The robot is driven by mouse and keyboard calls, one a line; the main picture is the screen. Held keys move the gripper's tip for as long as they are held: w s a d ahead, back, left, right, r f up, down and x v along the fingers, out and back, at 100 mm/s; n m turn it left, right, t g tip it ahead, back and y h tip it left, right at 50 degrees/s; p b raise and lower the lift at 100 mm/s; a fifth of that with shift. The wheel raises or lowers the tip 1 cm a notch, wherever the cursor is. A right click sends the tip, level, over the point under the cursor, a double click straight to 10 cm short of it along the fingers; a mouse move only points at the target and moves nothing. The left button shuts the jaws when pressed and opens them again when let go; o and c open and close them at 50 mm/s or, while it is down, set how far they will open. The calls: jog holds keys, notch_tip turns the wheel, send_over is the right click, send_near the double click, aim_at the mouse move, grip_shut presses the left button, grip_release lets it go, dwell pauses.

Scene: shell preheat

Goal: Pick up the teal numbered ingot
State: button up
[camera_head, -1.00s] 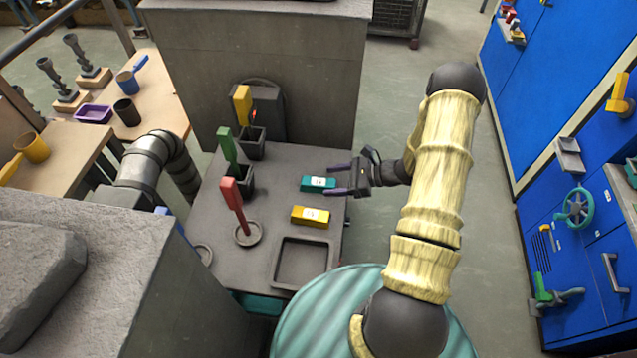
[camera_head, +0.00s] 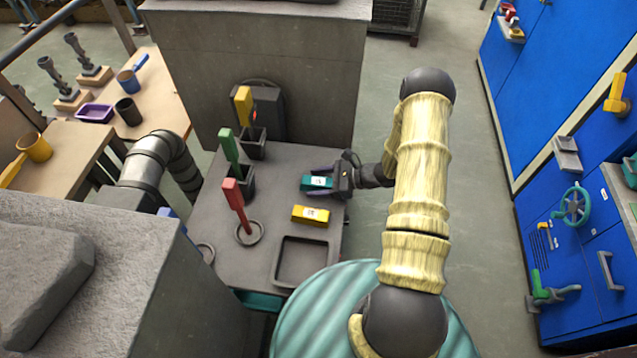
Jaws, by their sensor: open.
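The teal numbered ingot (camera_head: 316,182) lies on the dark grey table (camera_head: 285,163), with a pale label on its top. My gripper (camera_head: 322,182) has come in from the right at the ingot. One finger shows along the ingot's near side and the other along its far side. The jaws are open, with the ingot's right part between or under them. I cannot tell whether either finger touches it.
A yellow ingot (camera_head: 310,216) lies just nearer than the teal one. A square recessed tray (camera_head: 281,262) is at the table's front. Red (camera_head: 237,205), green (camera_head: 228,147) and yellow-handled (camera_head: 243,106) tools stand along the left side. A stone block rises behind.

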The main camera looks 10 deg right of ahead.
aim_at(318, 181)
jog(key=c, duration=1.3)
jog(key=shift+r, duration=0.15)
jog(key=shift+c, duration=0.4)
notch_tip(318, 181, up, 10)
jog(key=shift+f+b, duration=0.1)
jog(key=shift+b, duration=0.65)
